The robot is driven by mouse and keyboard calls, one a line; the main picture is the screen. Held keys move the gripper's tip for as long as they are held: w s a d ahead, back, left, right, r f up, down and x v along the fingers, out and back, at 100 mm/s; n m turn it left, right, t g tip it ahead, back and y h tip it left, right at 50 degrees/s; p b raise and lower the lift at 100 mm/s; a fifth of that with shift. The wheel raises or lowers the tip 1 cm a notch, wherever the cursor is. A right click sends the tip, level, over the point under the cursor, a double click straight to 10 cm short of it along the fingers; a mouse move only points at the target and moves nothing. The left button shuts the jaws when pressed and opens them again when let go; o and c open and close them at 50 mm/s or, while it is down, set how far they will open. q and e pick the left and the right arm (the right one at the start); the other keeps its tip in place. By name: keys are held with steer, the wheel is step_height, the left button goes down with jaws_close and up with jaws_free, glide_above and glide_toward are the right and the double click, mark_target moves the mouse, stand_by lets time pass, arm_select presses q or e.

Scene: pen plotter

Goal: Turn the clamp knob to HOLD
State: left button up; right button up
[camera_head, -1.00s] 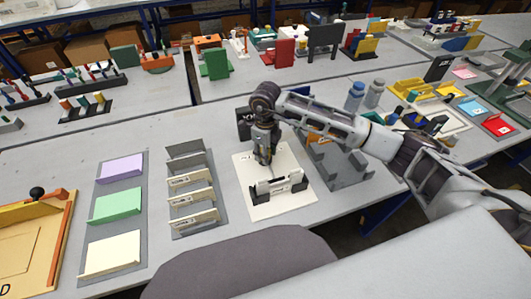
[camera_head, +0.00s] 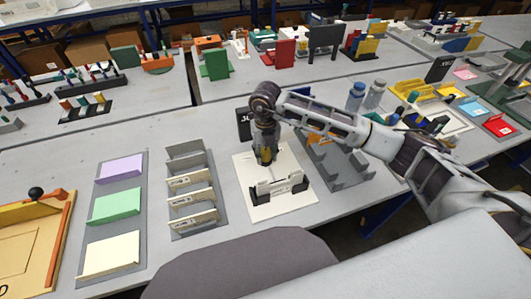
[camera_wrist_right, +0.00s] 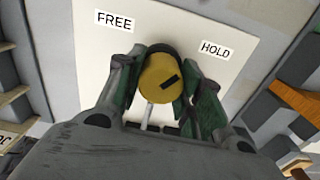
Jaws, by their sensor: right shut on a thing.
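The clamp knob (camera_wrist_right: 160,80) is a round yellow-topped knob with a dark pointer mark, seen in the right wrist view on a white plate (camera_wrist_right: 80,45). The plate carries a FREE label (camera_wrist_right: 115,20) at its upper left and a HOLD label (camera_wrist_right: 215,50) to the right. The dark mark slants toward the upper right, the HOLD side. My right gripper (camera_wrist_right: 163,92) is shut on the knob, a finger on each side. In the head view my right gripper (camera_head: 266,155) points down over the white plate (camera_head: 250,170). The left gripper is not in view.
A black and white holder (camera_head: 280,188) stands at the plate's front. A grey slotted rack (camera_head: 190,195) is to the left, and a grey stand (camera_head: 345,165) to the right. Coloured cards (camera_head: 115,208) and an orange-edged board (camera_head: 60,240) lie farther left.

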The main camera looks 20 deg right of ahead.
mark_target(265, 151)
steer(key=shift+m, duration=0.8)
steer(key=o, duration=1)
steer(key=shift+r, duration=0.65)
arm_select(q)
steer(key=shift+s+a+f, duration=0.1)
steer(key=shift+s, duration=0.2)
arm_select(e)
step_height(265, 151, up, 11)
steer(key=shift+f, duration=0.1)
